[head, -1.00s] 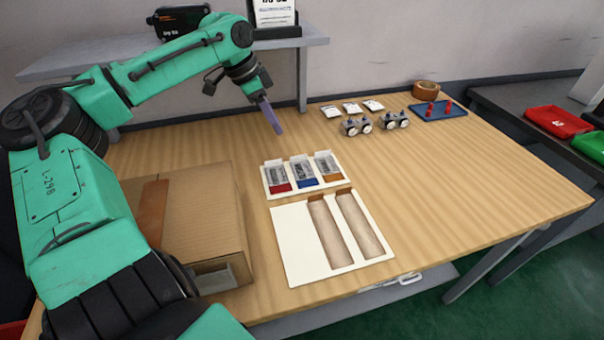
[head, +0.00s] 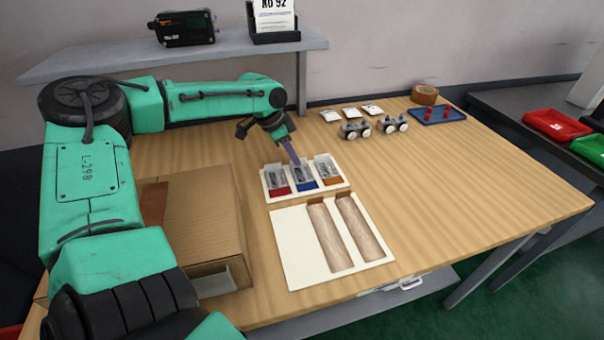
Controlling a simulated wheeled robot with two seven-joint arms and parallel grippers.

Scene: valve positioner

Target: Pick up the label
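A white tray (head: 338,188) on the table holds three upright labels in a row. The left label (head: 278,178) has a red lower part, the middle label (head: 304,173) a blue one and the right label (head: 327,170) an orange one. My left gripper (head: 295,160) points down with its purple-grey fingers at the top of the middle label. The fingers look close together from this side, and I cannot tell whether they grip the label. My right gripper is not in view.
A white board (head: 290,245) with two brown strips lies in front of the tray. A cardboard box (head: 205,215) stands to the left. Two small gauge devices (head: 354,129), white packets (head: 351,113), a tape roll (head: 424,94) and a blue tray (head: 430,121) are farther back. The table's right side is clear.

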